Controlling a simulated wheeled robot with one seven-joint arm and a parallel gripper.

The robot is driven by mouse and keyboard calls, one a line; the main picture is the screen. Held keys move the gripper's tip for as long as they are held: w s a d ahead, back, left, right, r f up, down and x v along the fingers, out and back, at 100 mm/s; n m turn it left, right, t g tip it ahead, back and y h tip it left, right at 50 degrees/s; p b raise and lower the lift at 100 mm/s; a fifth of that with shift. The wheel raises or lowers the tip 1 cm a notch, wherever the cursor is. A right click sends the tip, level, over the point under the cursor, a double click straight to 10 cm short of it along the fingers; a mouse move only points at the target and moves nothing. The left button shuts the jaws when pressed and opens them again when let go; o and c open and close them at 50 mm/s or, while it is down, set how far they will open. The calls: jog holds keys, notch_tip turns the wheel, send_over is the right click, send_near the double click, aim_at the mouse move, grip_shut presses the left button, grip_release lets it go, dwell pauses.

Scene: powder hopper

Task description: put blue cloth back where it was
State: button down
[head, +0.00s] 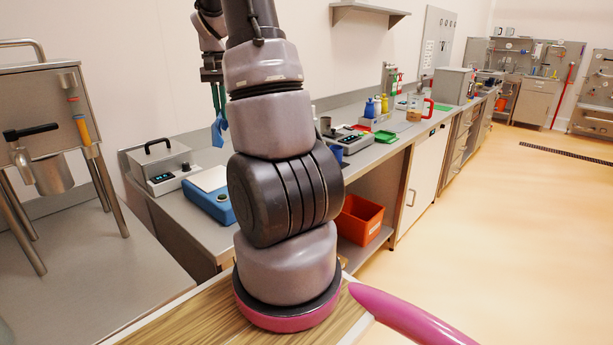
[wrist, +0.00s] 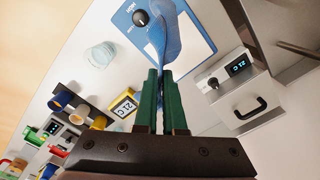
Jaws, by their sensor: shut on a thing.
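My gripper (head: 219,112) is raised above the steel bench in the head view, partly behind my arm. Its green fingers are shut on the blue cloth (head: 219,132), which hangs down from the tips. In the wrist view the fingers (wrist: 160,75) pinch the cloth (wrist: 167,40), which shows as a narrow folded strip. Behind it in that view is a blue scale (wrist: 203,32) with a pale plate. The cloth looks held clear of the scale, though the gap is hard to judge.
The blue scale (head: 222,207) stands near the bench front, beside a lidded steel bath (head: 160,182) with a display. In the wrist view, a clear glass vessel (wrist: 100,54) and a yellow timer (wrist: 124,104) stand nearby. A steel hopper stand (head: 40,120) is at left; an orange bin (head: 360,217) sits below the bench.

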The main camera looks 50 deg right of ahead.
jog(key=s+d+f, duration=0.2)
jog(key=d+f, duration=0.3)
jog(key=d, duration=0.5)
jog(key=s+d+f, duration=0.3)
jog(key=d+f, duration=0.3)
jog(key=d, duration=0.4)
jog(key=s+d+f, duration=0.2)
jog(key=d+f, duration=0.3)
jog(key=d, duration=0.5)
jog(key=shift+s+f, duration=0.2)
jog(key=shift+f, duration=0.15)
jog(key=shift+d, duration=0.1)
jog(key=w+d+f+n+b, duration=0.1)
jog(key=w+d+n, duration=0.45)
jog(key=n, duration=1.25)
jog(key=shift+m, duration=0.3)
jog(key=s+a+f, duration=0.1)
jog(key=f, duration=0.1)
jog(key=a+f, duration=0.1)
jog(key=f, duration=0.1)
jog(key=s+a+f, duration=0.1)
jog(key=f, duration=0.1)
jog(key=shift+s, duration=0.3)
jog(key=s+a, duration=0.2)
jog(key=s+a+f, duration=0.1)
jog(key=s+a, duration=0.2)
jog(key=shift+s+f, duration=0.1)
jog(key=shift+s, duration=0.15)
